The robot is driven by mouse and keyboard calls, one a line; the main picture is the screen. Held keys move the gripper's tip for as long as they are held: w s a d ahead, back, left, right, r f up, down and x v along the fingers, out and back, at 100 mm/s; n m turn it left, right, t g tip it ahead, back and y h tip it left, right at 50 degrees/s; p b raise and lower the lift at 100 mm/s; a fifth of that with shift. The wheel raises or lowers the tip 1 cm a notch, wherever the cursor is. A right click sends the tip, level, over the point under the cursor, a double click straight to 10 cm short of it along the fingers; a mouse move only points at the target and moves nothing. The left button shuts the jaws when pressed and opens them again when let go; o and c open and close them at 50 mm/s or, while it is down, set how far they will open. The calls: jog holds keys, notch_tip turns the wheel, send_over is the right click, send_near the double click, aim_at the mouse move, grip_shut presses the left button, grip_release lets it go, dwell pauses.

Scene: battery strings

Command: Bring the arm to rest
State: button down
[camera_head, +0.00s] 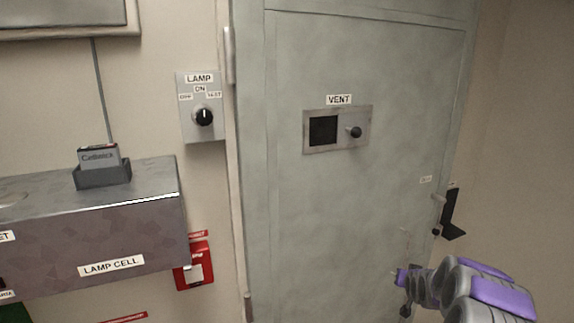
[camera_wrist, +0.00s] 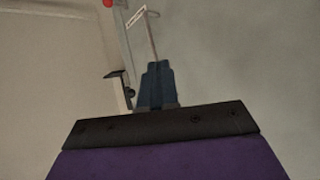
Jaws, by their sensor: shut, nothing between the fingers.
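My arm shows at the lower right of the head view, grey with purple panels, in front of the lower right of a grey-green door (camera_head: 350,220). In the wrist view my gripper (camera_wrist: 157,70) has its dark blue fingers together, with nothing seen between them. A thin pale rod (camera_wrist: 151,38) appears beyond the fingertips; I cannot tell what it belongs to. The gripper's fingertips are not clear in the head view.
The door carries a VENT panel (camera_head: 361,143) with a knob. Left are a LAMP switch (camera_head: 203,117), a metal LAMP CELL box (camera_head: 110,225) with a cell (camera_head: 99,157) in its holder, and a red wall item (camera_head: 195,262).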

jog(key=s+a+r+n+g+y+b, duration=0.1)
jog(key=s+a+r+g, duration=0.2)
jog(key=s+a, duration=0.6)
jog(key=s+a+r+n+g+y, duration=0.15)
jog(key=s+a+r, duration=0.25)
jog(key=s+a, duration=0.5)
jog(key=s+a+g, duration=0.2)
jog(key=s, duration=1)
jog(key=s+a+r+n+g+b, duration=0.1)
jog(key=s+a+g, duration=0.1)
jog(key=s, duration=1)
jog(key=s+a+g, duration=0.2)
jog(key=s+g, duration=0.1)
jog(key=s, duration=1)
jog(key=shift+a+r+g, duration=0.2)
jog(key=shift+a+g, duration=0.15)
jog(key=shift+a, duration=0.05)
jog(key=c, duration=1.9)
grip_release()
jog(key=shift+n, duration=0.25)
